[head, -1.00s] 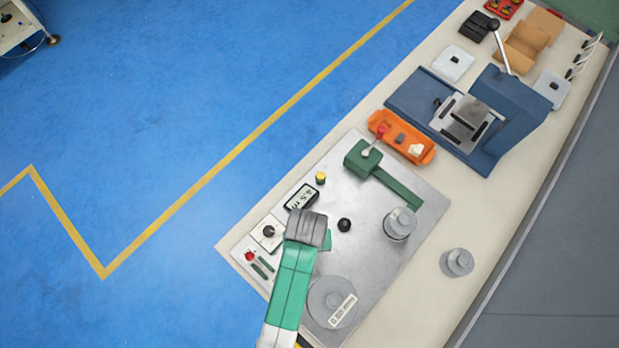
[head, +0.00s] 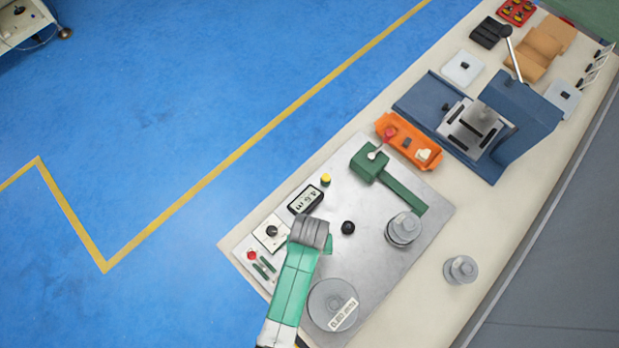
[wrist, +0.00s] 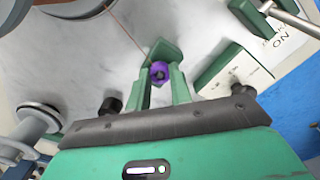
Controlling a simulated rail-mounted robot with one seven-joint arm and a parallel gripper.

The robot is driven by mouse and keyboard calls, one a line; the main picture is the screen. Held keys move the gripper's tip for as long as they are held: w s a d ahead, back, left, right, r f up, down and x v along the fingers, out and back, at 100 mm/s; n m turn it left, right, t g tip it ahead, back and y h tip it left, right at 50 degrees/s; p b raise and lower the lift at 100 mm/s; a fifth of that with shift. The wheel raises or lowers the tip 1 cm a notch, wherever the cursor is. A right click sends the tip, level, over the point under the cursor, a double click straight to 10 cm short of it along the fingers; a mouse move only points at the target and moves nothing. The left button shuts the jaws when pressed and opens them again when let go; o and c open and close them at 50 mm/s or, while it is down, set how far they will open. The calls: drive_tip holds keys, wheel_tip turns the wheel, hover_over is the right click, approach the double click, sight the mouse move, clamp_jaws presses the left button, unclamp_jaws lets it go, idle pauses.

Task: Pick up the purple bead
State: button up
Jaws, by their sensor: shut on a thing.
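The purple bead (wrist: 158,72) shows in the wrist view as a small ring with a dark hole, between the green fingers of my gripper (wrist: 160,84). My gripper is shut on the bead. A thin brown wire runs down toward the bead from the upper left in the wrist view; I cannot tell whether it passes through the bead. In the head view my grey and green wrist (head: 308,240) is over the left part of the metal plate (head: 375,275), and the fingers and bead are hidden there.
On the plate are a large grey spool (head: 322,300), a smaller grey spool (head: 403,229), a black knob (head: 348,228), a display (head: 305,199) and a green lever arm (head: 400,190). An orange tray (head: 400,150) and a blue press (head: 510,115) stand farther back. Another spool (head: 460,269) stands on the bench.

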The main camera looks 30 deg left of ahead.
drive_tip(key=shift+r, duration=0.5)
drive_tip(key=r, duration=0.1)
drive_tip(key=s+r, duration=0.1)
drive_tip(key=shift+r, duration=0.3)
drive_tip(key=s+r+p, duration=0.1)
drive_tip(key=s, duration=1.4)
drive_tip(key=shift+d+r, duration=0.2)
drive_tip(key=shift+d, duration=0.1)
